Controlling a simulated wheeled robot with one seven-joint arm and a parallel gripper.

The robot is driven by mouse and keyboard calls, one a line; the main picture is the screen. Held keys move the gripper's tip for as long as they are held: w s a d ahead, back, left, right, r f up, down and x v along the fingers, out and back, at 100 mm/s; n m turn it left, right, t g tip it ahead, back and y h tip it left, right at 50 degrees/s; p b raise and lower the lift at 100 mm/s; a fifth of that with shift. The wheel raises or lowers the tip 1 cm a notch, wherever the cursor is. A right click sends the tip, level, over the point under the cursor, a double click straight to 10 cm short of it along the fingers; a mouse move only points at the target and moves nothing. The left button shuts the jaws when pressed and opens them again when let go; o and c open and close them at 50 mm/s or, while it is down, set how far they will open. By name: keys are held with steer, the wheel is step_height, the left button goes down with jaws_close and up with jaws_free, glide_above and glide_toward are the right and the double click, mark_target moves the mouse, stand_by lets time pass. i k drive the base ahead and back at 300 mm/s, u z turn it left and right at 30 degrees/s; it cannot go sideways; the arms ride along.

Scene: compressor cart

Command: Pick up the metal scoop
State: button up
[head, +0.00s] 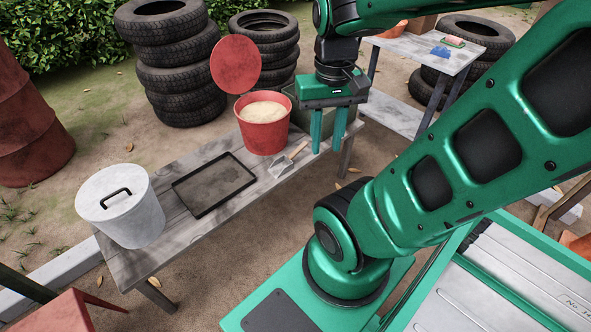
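The metal scoop (283,167) lies on the grey wooden bench in front of the red bucket, its handle pointing up and right toward my gripper. My gripper (328,150) hangs with its two green fingers pointing down, just right of the scoop's handle. The fingers are apart with a gap between them, and nothing shows between them. In this view the fingers appear clear of the scoop, but I cannot tell their height over the bench.
The red bucket (264,136) of pale grain stands behind the scoop, with a round red lid (236,64) upright at its back. A dark tray (214,184) and white lidded bin (122,207) stand left. A green box (297,113) is behind my gripper.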

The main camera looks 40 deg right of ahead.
mark_target(283, 164)
steer(key=z, duration=0.5)
steer(key=i, duration=0.9)
steer(key=z, duration=0.5)
